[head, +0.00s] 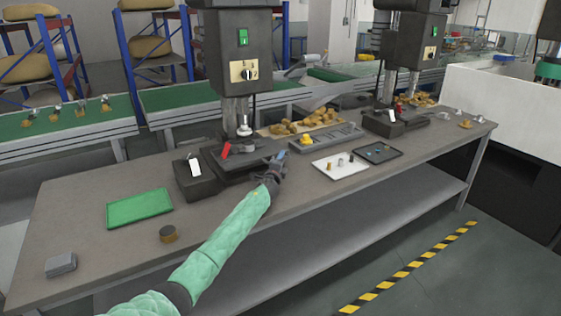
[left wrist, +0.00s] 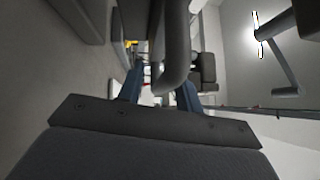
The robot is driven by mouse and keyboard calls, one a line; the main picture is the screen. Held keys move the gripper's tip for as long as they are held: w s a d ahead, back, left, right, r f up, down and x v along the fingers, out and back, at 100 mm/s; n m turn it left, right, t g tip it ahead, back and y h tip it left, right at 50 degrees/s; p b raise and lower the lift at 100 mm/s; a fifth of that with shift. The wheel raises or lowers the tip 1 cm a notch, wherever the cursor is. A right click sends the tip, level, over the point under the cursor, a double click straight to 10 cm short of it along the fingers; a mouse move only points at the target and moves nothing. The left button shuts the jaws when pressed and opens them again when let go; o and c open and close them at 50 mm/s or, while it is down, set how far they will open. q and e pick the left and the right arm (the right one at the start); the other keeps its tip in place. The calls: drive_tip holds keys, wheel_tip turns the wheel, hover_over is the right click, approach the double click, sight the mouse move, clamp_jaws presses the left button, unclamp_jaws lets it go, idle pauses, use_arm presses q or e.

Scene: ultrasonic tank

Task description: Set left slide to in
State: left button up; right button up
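The left press (head: 233,50) stands on the workbench, with a grey column and a dark base. A dark plate (head: 255,158) lies low under its head, with a red piece (head: 226,151) at its left; I take this plate to be the left slide. How far in it sits is hard to tell. My left gripper (head: 278,162) is at the plate's right front end, partly hiding it. In the left wrist view its two blue-grey fingers (left wrist: 160,88) stand apart. A rounded grey bar (left wrist: 174,50) shows between them, with a gap to the left finger. My right gripper is not in view.
A white tray (head: 340,171) and a dark tray (head: 378,153) lie right of my gripper. A second press (head: 412,45) stands farther right.

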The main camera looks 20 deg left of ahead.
use_arm(q)
drive_tip(key=shift+s, duration=0.15)
